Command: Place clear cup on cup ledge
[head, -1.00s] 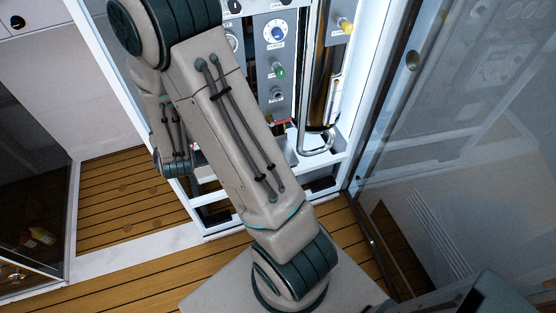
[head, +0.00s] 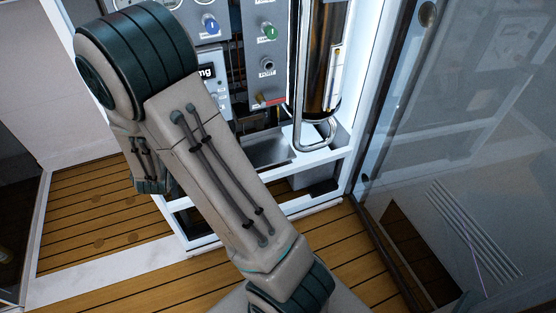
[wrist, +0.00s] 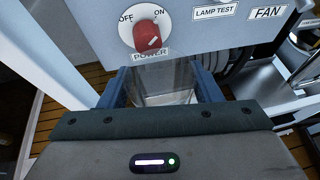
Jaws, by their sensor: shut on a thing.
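A clear cup (wrist: 162,85) is between the two blue-grey fingers of my gripper (wrist: 161,88) in the wrist view. My gripper is shut on it, just below a red power knob (wrist: 147,36) on a grey panel. The cup is see-through and its base is hard to make out. In the head view my arm hides the gripper and cup. A flat grey metal ledge (head: 268,151) shows low in the white cabinet frame, below the panel. I cannot tell for sure that it is the cup ledge.
The control panel (head: 262,60) has several knobs and labels. A shiny metal cylinder (head: 318,60) stands right of it, with a bent pipe below. A glass door (head: 470,130) is on the right, and white frame posts edge the opening. Wooden floor (head: 95,205) is open at left.

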